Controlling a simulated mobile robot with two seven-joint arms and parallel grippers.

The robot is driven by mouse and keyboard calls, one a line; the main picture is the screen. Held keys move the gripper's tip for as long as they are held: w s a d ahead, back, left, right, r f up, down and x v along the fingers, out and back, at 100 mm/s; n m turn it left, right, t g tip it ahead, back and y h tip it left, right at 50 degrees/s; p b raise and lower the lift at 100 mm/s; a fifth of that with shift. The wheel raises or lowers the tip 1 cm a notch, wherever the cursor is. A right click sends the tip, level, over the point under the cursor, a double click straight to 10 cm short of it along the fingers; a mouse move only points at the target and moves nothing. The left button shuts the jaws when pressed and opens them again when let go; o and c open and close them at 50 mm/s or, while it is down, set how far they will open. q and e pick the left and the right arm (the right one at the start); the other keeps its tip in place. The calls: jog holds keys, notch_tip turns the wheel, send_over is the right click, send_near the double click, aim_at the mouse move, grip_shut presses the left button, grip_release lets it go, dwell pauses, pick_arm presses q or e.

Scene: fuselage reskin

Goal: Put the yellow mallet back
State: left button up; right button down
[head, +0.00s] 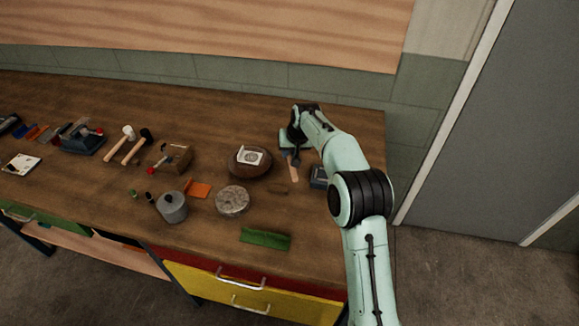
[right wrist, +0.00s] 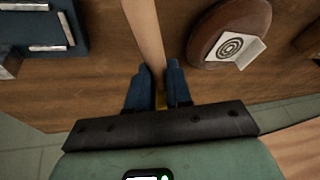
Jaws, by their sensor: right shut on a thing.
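The yellow mallet shows mostly as a pale wooden handle (head: 294,170) at the right end of the bench in the head view. In the right wrist view its handle (right wrist: 143,30) runs up from between the fingers, and a bit of yellow shows between them. My right gripper (head: 290,146) is shut on the mallet; it also shows in the right wrist view (right wrist: 159,75). Most of the mallet's head is hidden by the fingers. I cannot tell whether the mallet touches the bench. My left gripper is not in view.
The wooden bench (head: 90,185) carries a brown round block with a target card (head: 250,172) left of the mallet. A dark blue-grey box (head: 318,178) stands close on its right. A stone disc (head: 232,200), green piece (head: 265,238) and two other mallets (head: 122,140) lie further left.

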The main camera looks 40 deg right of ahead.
notch_tip(320, 180, down, 6)
jog(key=shift+r+b, duration=0.1)
jog(key=shift+b, duration=0.2)
jog(key=c, duration=1)
grip_release()
jog(key=shift+c, duration=0.2)
jog(key=shift+r, duration=0.2)
jog(key=v, duration=1.1)
jog(key=shift+s+r, duration=0.2)
jog(key=shift+r, duration=0.05)
